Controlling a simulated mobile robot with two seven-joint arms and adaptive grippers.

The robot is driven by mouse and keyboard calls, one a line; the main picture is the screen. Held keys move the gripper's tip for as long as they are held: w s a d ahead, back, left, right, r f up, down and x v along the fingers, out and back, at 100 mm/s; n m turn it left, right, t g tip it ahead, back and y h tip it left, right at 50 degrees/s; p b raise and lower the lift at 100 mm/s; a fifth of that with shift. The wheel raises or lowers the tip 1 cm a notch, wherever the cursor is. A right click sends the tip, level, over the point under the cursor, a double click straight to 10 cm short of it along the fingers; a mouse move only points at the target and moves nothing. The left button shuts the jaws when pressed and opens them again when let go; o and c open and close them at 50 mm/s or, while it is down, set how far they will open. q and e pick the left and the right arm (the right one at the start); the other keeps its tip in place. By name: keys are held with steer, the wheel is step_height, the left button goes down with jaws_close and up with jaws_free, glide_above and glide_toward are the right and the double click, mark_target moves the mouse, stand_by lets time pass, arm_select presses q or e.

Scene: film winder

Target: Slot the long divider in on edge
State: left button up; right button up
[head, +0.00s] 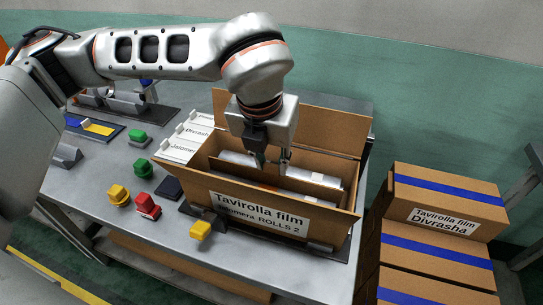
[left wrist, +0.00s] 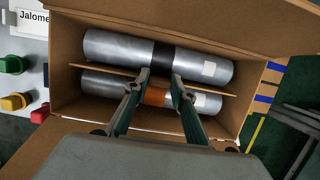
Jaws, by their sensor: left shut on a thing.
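The long divider (left wrist: 105,70) is a thin brown cardboard strip standing on edge lengthwise in the open box (head: 335,228). It lies between two silver film rolls: a back roll with a black band (left wrist: 110,48) and a front roll with an orange band (left wrist: 98,83). My left gripper (head: 270,165) reaches down into the box. In the left wrist view its fingertips (left wrist: 161,80) are at the divider's middle, shut on it with a gap between them. The divider's lower edge is hidden, so I cannot tell whether it touches the floor. My right gripper is not in view.
The box's flaps are open, with the back flap (head: 305,122) standing up. Yellow (head: 118,194), red (head: 147,206) and green (head: 139,138) button blocks stand left of the box. Labelled white cards (head: 180,148) lie beside it. Closed cartons (head: 450,200) are stacked at right.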

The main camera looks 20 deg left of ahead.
arm_select(q)
steer(key=shift+f, duration=0.5)
steer(key=o, duration=1.7)
steer(key=shift+o, duration=0.2)
